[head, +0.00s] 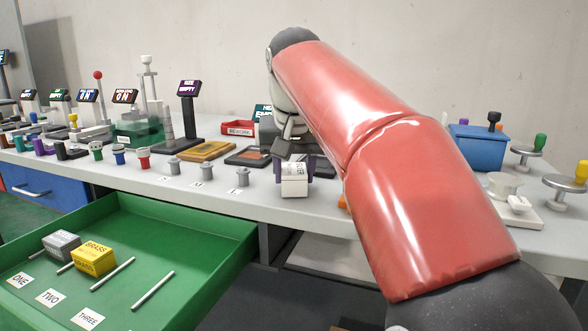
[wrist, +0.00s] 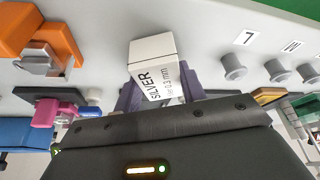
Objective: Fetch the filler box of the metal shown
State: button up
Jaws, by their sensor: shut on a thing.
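My gripper (head: 294,163) is shut on a white filler box (head: 294,186) at the front edge of the bench. The wrist view shows the box (wrist: 154,55) between the purple fingers of my gripper (wrist: 160,92), with the label SILVER 0.3 mm. I cannot tell whether it touches the bench. A grey box (head: 61,244) and a yellow box marked BRASS (head: 94,259) lie in the open green drawer (head: 190,255). A screen (head: 263,112) behind my arm is partly hidden. Another screen (head: 188,88) reads SIZE, EMPTY.
The drawer also holds thin rods (head: 153,291) and cards ONE, TWO and THREE. Small grey knobs (head: 243,177) stand left of my gripper. A red tray (head: 238,128) is behind. A blue bin (head: 478,147) and round stands (head: 562,187) are at the right.

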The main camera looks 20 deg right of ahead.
jog(key=shift+f, duration=0.25)
jog(key=o, duration=1.1)
jog(key=shift+c, duration=0.2)
jog(key=shift+r, duration=0.15)
